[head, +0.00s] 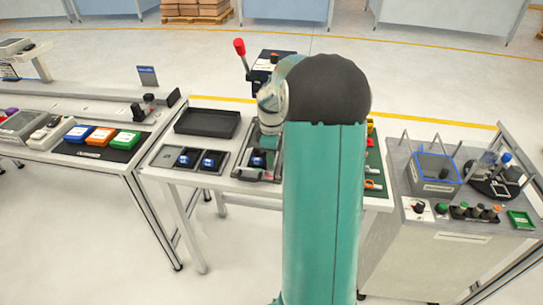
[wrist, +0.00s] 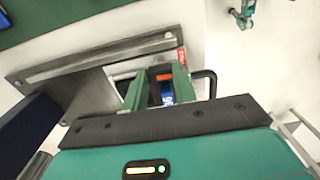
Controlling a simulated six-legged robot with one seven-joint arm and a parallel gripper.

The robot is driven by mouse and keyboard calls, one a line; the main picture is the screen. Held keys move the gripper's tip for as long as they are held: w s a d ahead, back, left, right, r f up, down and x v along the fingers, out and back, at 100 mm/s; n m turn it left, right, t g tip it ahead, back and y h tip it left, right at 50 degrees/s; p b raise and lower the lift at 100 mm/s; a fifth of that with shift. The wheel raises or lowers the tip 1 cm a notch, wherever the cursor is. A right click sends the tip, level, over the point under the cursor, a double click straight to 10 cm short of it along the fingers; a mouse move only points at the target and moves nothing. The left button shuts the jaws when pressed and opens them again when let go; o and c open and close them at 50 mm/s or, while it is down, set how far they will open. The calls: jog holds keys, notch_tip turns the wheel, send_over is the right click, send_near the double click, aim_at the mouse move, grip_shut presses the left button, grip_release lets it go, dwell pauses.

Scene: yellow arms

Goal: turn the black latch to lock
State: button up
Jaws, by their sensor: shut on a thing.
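The black latch (wrist: 209,76) shows in the wrist view as a bent dark bar at the right finger. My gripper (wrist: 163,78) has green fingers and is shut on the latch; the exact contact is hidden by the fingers. Between the fingers I see a blue part (wrist: 167,99) with white marks and an orange piece (wrist: 165,76). They belong to the area of a grey metal fixture (wrist: 75,92). In the head view the fixture (head: 243,170) stands on the middle table, with a blue part in it. My arm hides the gripper and latch there.
Left of the fixture are a black tray (head: 207,122) and a grey tray (head: 186,158) with blue parts. A lever with a red knob (head: 239,46) stands behind. A green mat (head: 374,165) with tools lies right. A grey bench (head: 440,190) stands further right.

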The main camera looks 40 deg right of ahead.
jog(key=m, duration=0.8)
jog(key=shift+m, duration=0.4)
jog(key=m, duration=0.4)
jog(key=shift+m, duration=2.5)
jog(key=o, duration=1)
